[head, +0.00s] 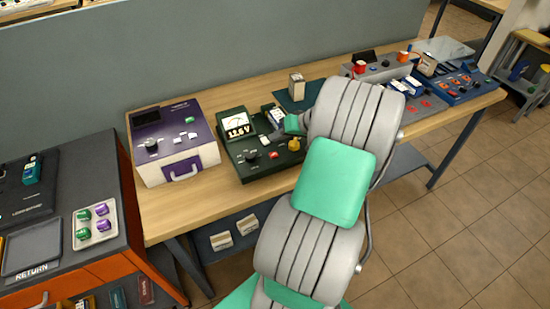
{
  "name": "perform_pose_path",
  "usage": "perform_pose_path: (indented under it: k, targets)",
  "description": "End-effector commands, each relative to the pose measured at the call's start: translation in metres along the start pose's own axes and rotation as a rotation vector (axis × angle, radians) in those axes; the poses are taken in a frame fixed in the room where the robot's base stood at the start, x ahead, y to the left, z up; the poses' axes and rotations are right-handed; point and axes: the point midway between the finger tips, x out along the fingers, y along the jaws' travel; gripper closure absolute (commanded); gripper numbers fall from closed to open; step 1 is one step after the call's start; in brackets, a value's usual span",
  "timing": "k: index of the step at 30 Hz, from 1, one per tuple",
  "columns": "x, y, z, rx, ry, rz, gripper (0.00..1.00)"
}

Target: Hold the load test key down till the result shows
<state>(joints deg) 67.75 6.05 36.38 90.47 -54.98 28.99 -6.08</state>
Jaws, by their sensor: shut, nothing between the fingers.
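A dark green tester (262,169) stands on the wooden bench, left of my arm. I cannot read which key is the load test key. A small white battery (277,116) sits at the tester's back right. My gripper (272,138) is small in view, low over the right half of the tester's panel. It is shut and empty. I cannot tell whether its tips touch a key. My arm hides the tester's right side.
A purple and white charger (176,143) stands left of the tester. A small beige box (296,84) is behind it on a dark mat. Blue and grey units (466,84) fill the bench's right end. An orange cabinet (110,250) with a tray stands at the left.

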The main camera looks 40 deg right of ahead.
Motion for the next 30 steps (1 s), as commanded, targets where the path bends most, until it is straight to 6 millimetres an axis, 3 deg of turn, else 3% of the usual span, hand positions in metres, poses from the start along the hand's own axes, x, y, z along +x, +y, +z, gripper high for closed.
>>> perform_pose_path:
  k: [3,9,30]
  targets:
    - [0.017,0.012,0.013,0.001,0.000,-0.001,1.00]
    - [0.032,0.023,0.024,0.001,-0.001,-0.001,1.00]
    - [0.033,0.023,0.024,0.000,-0.001,-0.001,1.00]
